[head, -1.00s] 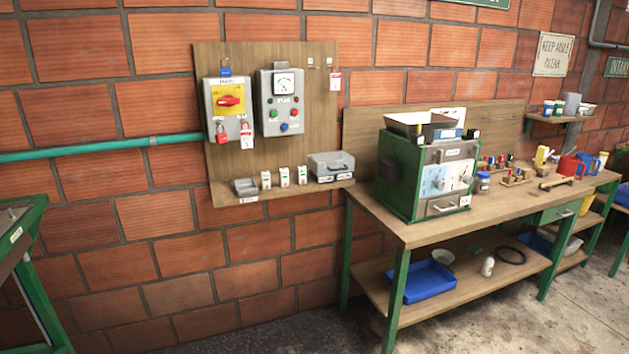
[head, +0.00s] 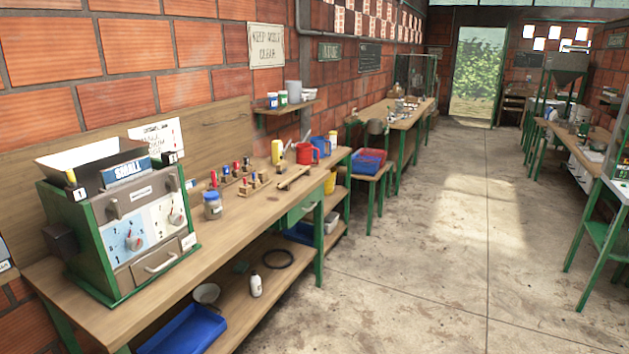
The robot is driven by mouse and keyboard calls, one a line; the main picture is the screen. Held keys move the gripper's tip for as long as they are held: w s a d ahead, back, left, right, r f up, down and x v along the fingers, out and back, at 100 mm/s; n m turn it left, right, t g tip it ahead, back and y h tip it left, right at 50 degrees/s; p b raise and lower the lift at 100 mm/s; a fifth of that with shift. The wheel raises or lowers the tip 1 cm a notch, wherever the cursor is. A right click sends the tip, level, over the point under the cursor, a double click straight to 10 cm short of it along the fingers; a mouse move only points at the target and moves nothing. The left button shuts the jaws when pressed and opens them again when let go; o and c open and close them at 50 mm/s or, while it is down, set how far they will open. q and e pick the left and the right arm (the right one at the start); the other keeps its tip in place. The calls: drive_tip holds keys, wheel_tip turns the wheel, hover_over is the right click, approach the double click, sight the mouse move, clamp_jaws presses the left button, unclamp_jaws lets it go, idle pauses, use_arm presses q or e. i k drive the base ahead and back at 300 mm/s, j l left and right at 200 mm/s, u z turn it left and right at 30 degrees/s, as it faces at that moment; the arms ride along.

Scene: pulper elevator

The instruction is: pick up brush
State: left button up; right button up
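A flat wooden piece with a dark edge (head: 293,177) lies on the near workbench (head: 225,190), towards its far end. It may be the brush, but it is too small to tell for certain. It lies right of the small wooden racks with coloured pegs (head: 250,180) and in front of the red jug (head: 306,153). Neither of my grippers is in view.
A green machine with a hopper (head: 130,230) stands on the bench's near end. A jar (head: 212,206), yellow bottle (head: 277,152) and blue jug (head: 322,147) share the bench. A blue tray (head: 185,332) is on the lower shelf. The concrete floor (head: 440,220) at right is clear.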

sight(282, 167)
drive_tip(key=i+l+z, duration=0.25)
drive_tip(key=i+z, duration=0.2)
drive_tip(key=i, duration=0.4)
drive_tip(key=i+j+z, duration=0.1)
drive_tip(key=i+z, duration=0.35)
drive_tip(key=i, duration=0.35)
drive_tip(key=i+u, duration=0.35)
drive_tip(key=i, duration=0.2)
drive_tip(key=i+l+u, duration=0.1)
drive_tip(key=i+u, duration=0.2)
drive_tip(key=i, duration=0.25)
drive_tip(key=i+l+u, duration=0.35)
drive_tip(key=i, duration=0.2)
